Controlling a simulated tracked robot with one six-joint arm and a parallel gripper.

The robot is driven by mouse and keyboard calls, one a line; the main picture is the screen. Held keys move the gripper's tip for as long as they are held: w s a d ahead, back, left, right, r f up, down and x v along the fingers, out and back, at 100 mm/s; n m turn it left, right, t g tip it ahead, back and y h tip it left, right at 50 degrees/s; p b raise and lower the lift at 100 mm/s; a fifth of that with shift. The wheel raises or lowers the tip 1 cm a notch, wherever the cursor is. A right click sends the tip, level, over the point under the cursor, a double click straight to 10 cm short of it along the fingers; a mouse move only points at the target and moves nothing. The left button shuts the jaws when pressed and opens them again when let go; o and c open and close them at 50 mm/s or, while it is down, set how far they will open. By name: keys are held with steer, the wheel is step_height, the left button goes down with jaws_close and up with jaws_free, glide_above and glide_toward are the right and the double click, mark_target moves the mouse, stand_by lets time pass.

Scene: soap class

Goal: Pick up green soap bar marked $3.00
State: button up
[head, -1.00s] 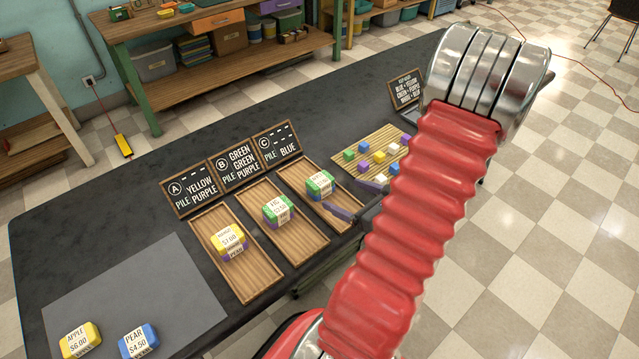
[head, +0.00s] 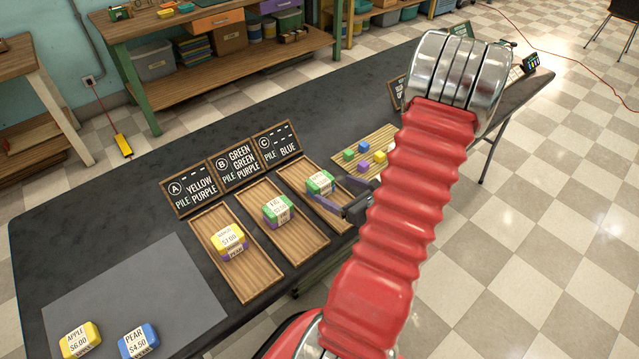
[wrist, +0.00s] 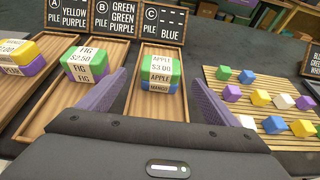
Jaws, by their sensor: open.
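The green soap bar marked $3.00 (wrist: 162,66) lies in the wooden tray under sign C, on top of a blue bar (wrist: 160,85). Its label reads APPLE. It also shows in the head view (head: 319,182). My gripper (wrist: 158,90) is open, with its purple fingers spread left and right of the tray's near part. The green bar is ahead, between the finger lines, and no contact shows. In the head view my gripper (head: 337,194) is at the near right of the bar, partly hidden by my red arm.
Tray B holds a green $2.50 fig bar (wrist: 88,58) on a purple one. Tray A holds a yellow bar (head: 229,238) on a purple one. A slatted mat with small coloured cubes (wrist: 260,96) lies right of tray C. Signs (wrist: 164,22) stand behind the trays.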

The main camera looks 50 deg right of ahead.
mark_target(324, 183)
steer(key=shift+x, duration=1.65)
steer(key=shift+x, duration=2.6)
steer(key=shift+d+r, duration=0.1)
steer(key=shift+c, duration=0.7)
steer(key=c, duration=1.1)
